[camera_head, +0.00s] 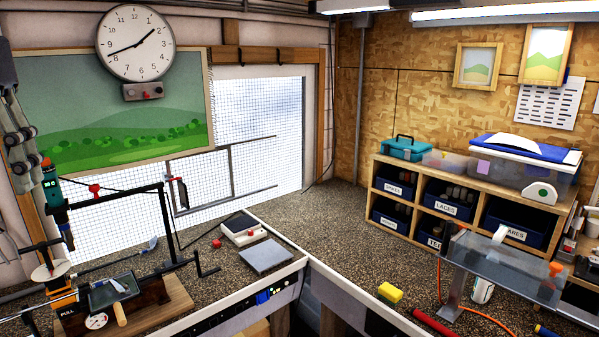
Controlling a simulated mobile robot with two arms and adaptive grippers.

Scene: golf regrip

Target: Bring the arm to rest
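A grey jointed part at the far left edge, cut off by the frame, looks like my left gripper (22,165). It hangs beside the green-and-black tool (54,200). Its fingertips are not clear, so I cannot tell whether it is open or shut, and I see nothing clearly held in it. My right arm and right gripper are not in view.
On the left bench, a black clamp stand (120,190), a wooden board (172,300) with a tray and gauge, and a scale (243,228) stand close together. A cubby shelf (470,182) and clear-topped stand (505,268) are at right. The bench corner (335,215) is clear.

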